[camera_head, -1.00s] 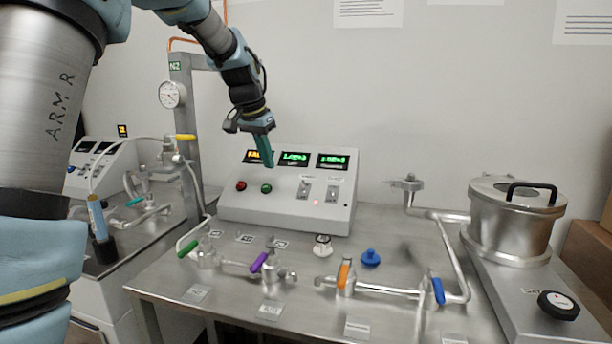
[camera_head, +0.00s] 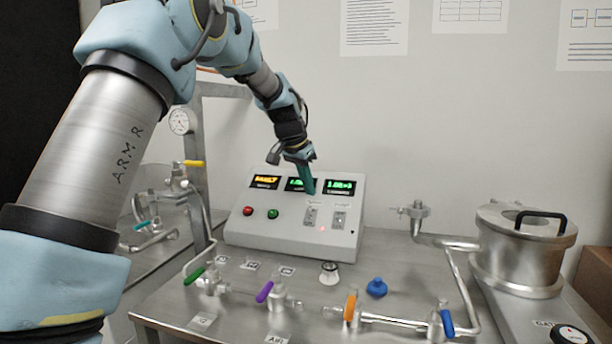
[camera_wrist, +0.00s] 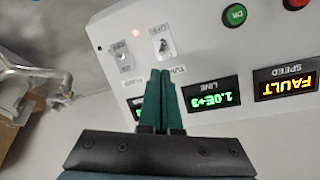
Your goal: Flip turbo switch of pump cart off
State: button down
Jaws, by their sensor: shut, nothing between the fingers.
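The pump cart's control box (camera_head: 275,229) stands at the back of the steel bench. It carries two toggle switches on pale plates, the left one (camera_head: 311,216) and the right one (camera_head: 339,219). In the wrist view, which is upside down, the switch (camera_wrist: 163,44) nearest my fingertips has a partly hidden label starting "TU" and an "OFF" mark; the other switch (camera_wrist: 124,58) is beside it. Which way the levers lean is unclear. My gripper (camera_head: 309,190) is shut and empty, its green fingers just above the left switch, apparently not touching. It also shows in the wrist view (camera_wrist: 160,75).
Above the switches are lit displays, one reading FAULT (camera_head: 265,181). Red (camera_head: 247,211) and green (camera_head: 273,213) buttons sit to the left. A small red light (camera_head: 322,228) glows below the switches. Pipes and coloured valve handles stand in front, a steel chamber (camera_head: 517,246) at right.

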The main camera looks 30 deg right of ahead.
aim_at(316, 211)
jog(key=p+x, duration=0.1)
jog(key=x, duration=0.3)
jog(key=shift+w+d+f, duration=0.1)
jog(key=shift+w+f, duration=0.05)
jog(key=shift+f, duration=0.2)
jog(key=shift+f+b, duration=0.15)
jog(key=shift+b, duration=0.25)
jog(key=shift+s+a+t+h+b, duration=0.35)
jog(key=shift+t+h+b, duration=0.45)
jog(key=shift+b, duration=2.6)
